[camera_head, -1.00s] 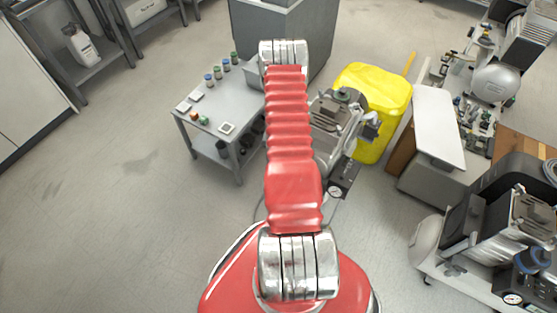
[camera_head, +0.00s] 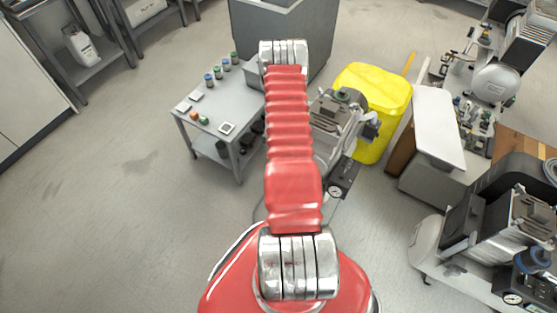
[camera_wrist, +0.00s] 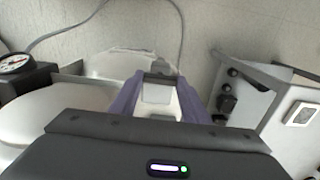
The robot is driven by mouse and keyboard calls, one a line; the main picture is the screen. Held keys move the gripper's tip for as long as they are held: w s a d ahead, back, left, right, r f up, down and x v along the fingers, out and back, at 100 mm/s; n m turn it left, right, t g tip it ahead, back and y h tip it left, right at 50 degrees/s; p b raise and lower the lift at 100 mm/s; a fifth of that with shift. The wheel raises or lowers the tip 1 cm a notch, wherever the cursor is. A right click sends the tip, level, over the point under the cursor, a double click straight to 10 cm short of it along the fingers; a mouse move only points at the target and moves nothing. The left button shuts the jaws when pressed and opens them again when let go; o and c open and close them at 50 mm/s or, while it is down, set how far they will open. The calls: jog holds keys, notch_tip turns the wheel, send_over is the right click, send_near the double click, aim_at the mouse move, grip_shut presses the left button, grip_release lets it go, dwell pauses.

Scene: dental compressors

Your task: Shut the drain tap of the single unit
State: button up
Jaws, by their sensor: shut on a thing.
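The single unit (camera_head: 338,118), a compressor with a grey motor block and a gauge at its near end, stands partly hidden behind my arm in the head view. In the wrist view its pale rounded tank (camera_wrist: 60,108) is at left, beside a black-rimmed gauge (camera_wrist: 15,63). My gripper (camera_wrist: 158,98) shows there with two purple fingers, shut at the low part of the unit. What they hold is mostly hidden between them; by its place I take it for the drain tap. Its lever's angle cannot be made out. The head view hides the gripper and tap behind my arm.
A grey table (camera_head: 238,105) with small jars and cards stands left of the unit; its frame also shows at right in the wrist view (camera_wrist: 245,95). A yellow bin (camera_head: 375,90) is close behind the unit. Other compressors (camera_head: 490,235) stand at right. The left floor is clear.

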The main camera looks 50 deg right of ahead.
jog(key=o, duration=1)
jog(key=shift+o, duration=0.2)
jog(key=shift+r, duration=0.1)
notch_tip(320, 180, up, 14)
jog(key=shift+f, duration=0.25)
dwell(0.4)
